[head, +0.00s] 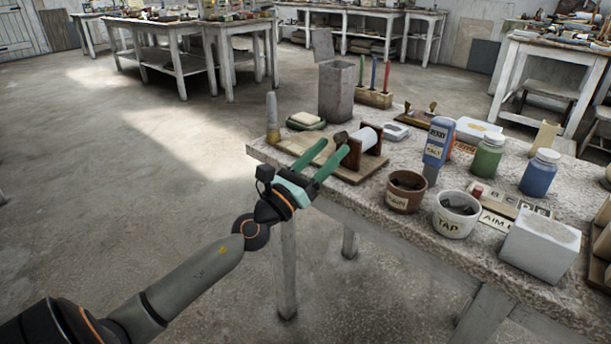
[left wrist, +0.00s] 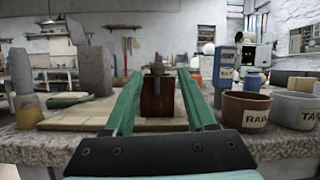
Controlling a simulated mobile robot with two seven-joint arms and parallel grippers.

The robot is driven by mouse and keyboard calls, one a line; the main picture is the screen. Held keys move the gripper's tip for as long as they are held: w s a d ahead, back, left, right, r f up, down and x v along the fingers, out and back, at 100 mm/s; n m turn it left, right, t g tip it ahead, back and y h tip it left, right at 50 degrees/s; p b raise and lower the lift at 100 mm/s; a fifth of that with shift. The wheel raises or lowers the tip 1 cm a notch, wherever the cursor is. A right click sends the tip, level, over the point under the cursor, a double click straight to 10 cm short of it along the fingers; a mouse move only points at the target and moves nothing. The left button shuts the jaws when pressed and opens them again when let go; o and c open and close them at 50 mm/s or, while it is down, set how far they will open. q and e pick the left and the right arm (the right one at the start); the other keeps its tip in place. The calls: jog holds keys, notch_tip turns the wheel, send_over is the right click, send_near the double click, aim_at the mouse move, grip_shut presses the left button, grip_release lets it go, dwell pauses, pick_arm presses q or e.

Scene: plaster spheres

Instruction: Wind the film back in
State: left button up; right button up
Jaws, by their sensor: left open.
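A roll of white film (head: 370,137) sits between dark wooden end pieces on a wooden board (head: 352,171) at the near left of the table. A brown knob or crank (head: 341,138) is on the end piece facing my left gripper. My left gripper (head: 331,152) has green fingers, open, reaching over the board's near edge toward the knob. In the left wrist view the wooden end piece (left wrist: 157,98) and the knob (left wrist: 157,68) stand between and beyond the fingertips. The film roll is hidden behind the end piece there. I cannot tell whether the fingers touch anything. My right gripper is not in view.
A brown pot (head: 405,191), a white TAP pot (head: 457,215) and a blue box (head: 436,142) stand right of the board. Floor left of the table is clear.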

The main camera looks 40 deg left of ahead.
pick_arm(q)
jog(key=b+v, duration=0.5)
jog(key=v, duration=0.6)
jog(key=shift+s, duration=0.15)
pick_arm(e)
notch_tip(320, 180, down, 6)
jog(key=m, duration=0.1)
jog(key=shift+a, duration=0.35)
pick_arm(q)
jog(key=shift+f, duration=0.1)
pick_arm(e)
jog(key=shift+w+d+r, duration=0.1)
